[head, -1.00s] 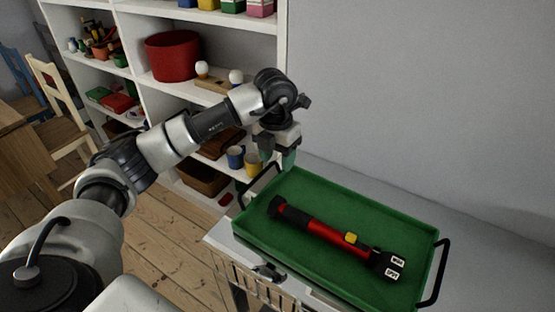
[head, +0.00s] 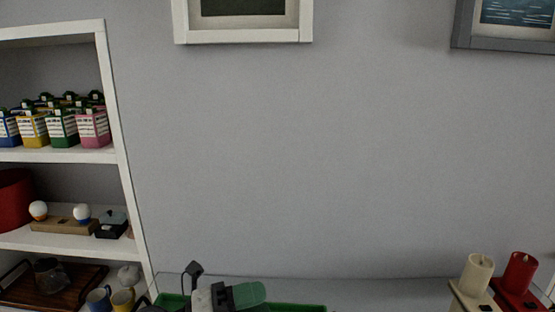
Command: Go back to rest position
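My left gripper (head: 240,295) shows only in part at the bottom edge of the head view, grey with green fingertips pointing right. It is in front of the green tray (head: 305,308), of which only thin strips show. How far apart its fingers are cannot be made out. My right gripper is not in view. The red and black flashlight is out of view.
A white shelf unit (head: 125,190) stands at the left, with colourful boxes (head: 62,125) and mugs (head: 122,299). A cream candle (head: 477,272) and a red candle (head: 520,272) stand at the lower right. Framed pictures (head: 243,36) hang on the bare grey wall.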

